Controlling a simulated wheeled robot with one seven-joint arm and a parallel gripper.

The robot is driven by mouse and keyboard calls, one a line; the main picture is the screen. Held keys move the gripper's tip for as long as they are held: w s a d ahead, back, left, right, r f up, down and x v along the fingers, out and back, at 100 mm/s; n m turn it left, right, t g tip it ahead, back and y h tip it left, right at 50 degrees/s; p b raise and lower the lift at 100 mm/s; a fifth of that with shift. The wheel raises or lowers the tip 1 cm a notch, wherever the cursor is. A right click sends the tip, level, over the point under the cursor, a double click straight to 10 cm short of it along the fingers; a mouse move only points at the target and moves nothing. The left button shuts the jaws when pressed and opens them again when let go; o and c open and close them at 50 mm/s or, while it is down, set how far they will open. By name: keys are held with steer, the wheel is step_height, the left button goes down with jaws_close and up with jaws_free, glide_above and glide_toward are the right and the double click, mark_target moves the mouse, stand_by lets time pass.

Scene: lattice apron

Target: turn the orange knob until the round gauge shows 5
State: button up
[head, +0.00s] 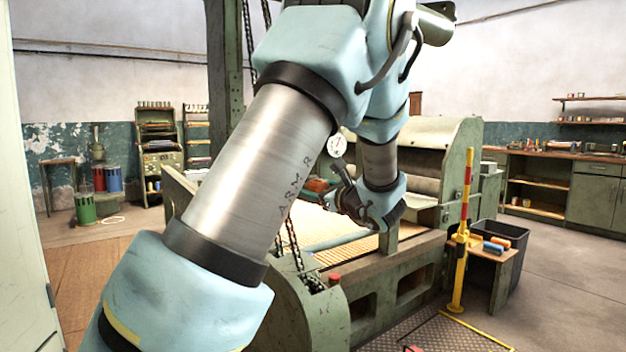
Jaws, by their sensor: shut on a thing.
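The round white gauge (337,145) stands just above my gripper, beside my forearm. Its needle and numbers are too small to read. My gripper (342,194) is at the machine, below the gauge, reaching in from the right. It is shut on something. An orange-red part (317,185), which looks like the orange knob, shows just left of the fingertips. My arm and gripper hide much of it, and the exact grip is too small to make out.
The green machine (425,268) with a slatted bed fills the middle. A yellow post (459,270) stands at its right, near a small table (490,252) with orange and blue rolls and a dark bin (511,236). A chain hangs near my arm.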

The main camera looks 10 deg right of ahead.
steer(key=shift+m+p, duration=0.45)
steer(key=shift+m, duration=0.15)
steer(key=shift+f, duration=0.1)
steer(key=o, duration=1.4)
steer(key=b+v, duration=0.1)
steer(key=v, duration=1)
